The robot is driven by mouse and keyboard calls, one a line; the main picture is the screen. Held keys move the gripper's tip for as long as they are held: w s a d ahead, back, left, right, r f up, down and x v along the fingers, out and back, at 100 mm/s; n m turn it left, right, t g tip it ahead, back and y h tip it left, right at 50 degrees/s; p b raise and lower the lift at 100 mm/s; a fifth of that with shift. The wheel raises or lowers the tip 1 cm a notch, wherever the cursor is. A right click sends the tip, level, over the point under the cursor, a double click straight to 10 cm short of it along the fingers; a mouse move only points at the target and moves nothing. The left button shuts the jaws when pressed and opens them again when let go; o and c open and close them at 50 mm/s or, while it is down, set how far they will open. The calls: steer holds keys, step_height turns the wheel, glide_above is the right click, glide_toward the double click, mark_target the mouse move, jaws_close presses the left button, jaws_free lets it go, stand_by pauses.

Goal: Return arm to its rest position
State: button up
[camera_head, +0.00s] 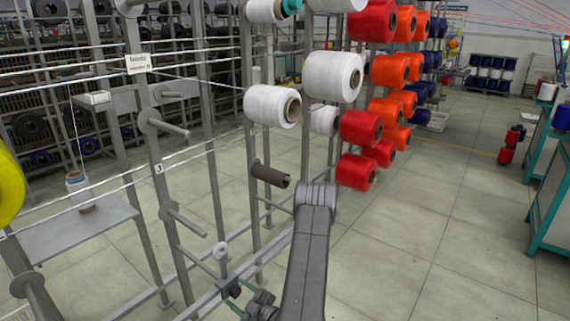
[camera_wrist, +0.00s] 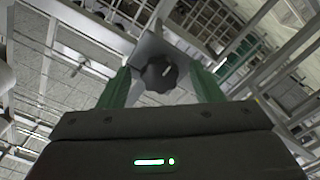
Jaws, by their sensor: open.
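My gripper (camera_wrist: 161,72) shows in the wrist view with its two green fingers apart. No held object shows between them. A black knob on a grey plate (camera_wrist: 158,73) appears in the gap, beyond the fingers; I cannot tell how far off it is. In the head view my grey arm rises from the bottom centre in front of the creel rack (camera_head: 248,130) and bends at its top. Its lower end is close to the rack's lower bars, where dark parts and teal rods crowd together; the gripper is hard to make out there.
White bobbins (camera_head: 272,106), red bobbins (camera_head: 361,128) and orange bobbins (camera_head: 389,71) hang on the rack. A brown bare core (camera_head: 270,175) sits on a peg just left of my arm. Empty pegs (camera_head: 186,220) stick out at left.

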steer(key=n+b, duration=0.2)
steer(key=n, duration=0.4)
steer(key=shift+n+b, duration=0.45)
steer(key=shift+n, duration=1.45)
steer(key=shift+s+r, duration=0.1)
